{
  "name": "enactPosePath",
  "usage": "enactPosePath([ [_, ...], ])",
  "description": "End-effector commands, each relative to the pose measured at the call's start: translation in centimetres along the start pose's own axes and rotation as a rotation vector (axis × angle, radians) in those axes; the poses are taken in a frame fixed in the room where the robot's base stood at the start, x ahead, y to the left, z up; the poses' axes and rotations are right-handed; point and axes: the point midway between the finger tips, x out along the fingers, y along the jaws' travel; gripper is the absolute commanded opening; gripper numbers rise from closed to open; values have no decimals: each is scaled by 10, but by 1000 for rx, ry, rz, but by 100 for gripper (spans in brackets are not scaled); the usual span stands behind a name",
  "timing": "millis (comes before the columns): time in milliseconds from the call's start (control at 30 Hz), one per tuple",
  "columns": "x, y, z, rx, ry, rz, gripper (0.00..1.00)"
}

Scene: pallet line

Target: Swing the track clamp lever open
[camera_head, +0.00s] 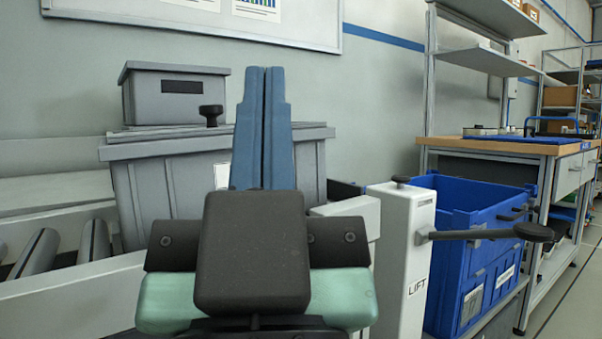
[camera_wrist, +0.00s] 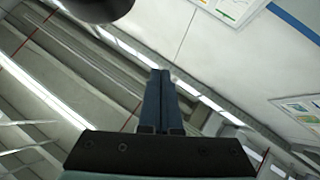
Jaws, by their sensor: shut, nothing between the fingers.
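My gripper (camera_head: 264,72) is in the middle of the head view, its two blue fingers together, pointing up and away, with nothing between them. In the wrist view the shut fingertips (camera_wrist: 161,75) point toward the floor and wall structure. A black knob (camera_head: 211,112) on a short stem shows left of the fingers, in front of the grey crate; it may belong to the track clamp lever, but its arm and base are hidden or unclear. A dark rounded shape (camera_wrist: 97,7) at the top of the wrist view may be the same knob. The fingers appear apart from it.
A white post (camera_head: 404,250) marked LIFT carries a dark side lever (camera_head: 485,235), right of my gripper. A blue crate (camera_head: 465,207) stands behind it. A grey crate (camera_head: 155,185) with a smaller grey box (camera_head: 170,98) on top stands by the rollers (camera_head: 38,252) at left.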

Motion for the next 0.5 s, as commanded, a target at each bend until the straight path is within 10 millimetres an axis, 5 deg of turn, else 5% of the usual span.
enactPosePath([
  [100, 32, 0, -30, 0, 0, 0, 0],
  [500, 101, 3, -83, 6, -32, -3, 0],
])
